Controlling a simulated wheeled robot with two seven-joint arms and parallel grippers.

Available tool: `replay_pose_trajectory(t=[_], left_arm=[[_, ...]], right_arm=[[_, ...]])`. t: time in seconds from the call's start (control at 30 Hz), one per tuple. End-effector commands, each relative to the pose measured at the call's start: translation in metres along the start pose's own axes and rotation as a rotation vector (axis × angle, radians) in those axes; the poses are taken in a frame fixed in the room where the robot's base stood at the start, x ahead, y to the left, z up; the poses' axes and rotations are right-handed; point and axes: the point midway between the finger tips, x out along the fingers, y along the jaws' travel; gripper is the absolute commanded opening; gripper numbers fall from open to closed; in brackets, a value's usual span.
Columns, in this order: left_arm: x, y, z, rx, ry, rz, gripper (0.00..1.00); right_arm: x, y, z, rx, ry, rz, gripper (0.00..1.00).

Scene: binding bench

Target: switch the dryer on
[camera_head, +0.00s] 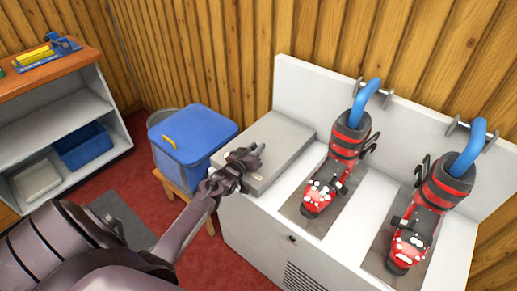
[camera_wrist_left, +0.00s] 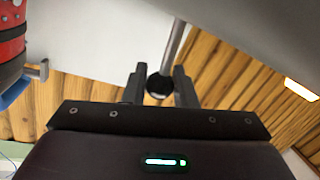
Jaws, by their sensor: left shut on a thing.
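The gripper hides the knob in the head view. My right gripper is not in view.
A blue lidded bin (camera_head: 200,132) stands on a wooden stool left of the cabinet. Blue hoses (camera_head: 367,97) rise above the boots. A shelf unit (camera_head: 60,115) with trays is at the far left. Red floor shows between.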

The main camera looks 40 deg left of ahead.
Motion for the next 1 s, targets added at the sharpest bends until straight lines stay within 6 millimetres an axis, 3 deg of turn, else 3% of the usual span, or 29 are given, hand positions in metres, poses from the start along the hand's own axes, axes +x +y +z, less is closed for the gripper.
replay_pose_trajectory(t=[0.4,0.93,0.97,1.0], left_arm=[[0.002,-0.012,-0.001,-0.182,-0.036,0.006,0.00],[0.002,-0.013,-0.001,-0.202,-0.041,0.007,0.00],[0.002,-0.013,-0.001,-0.202,-0.041,0.007,0.29],[0.002,-0.013,-0.001,-0.202,-0.041,0.007,0.34]], right_arm=[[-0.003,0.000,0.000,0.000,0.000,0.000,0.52],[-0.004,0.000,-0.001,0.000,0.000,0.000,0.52],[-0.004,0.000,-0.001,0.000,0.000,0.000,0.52],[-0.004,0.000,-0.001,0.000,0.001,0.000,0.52]])
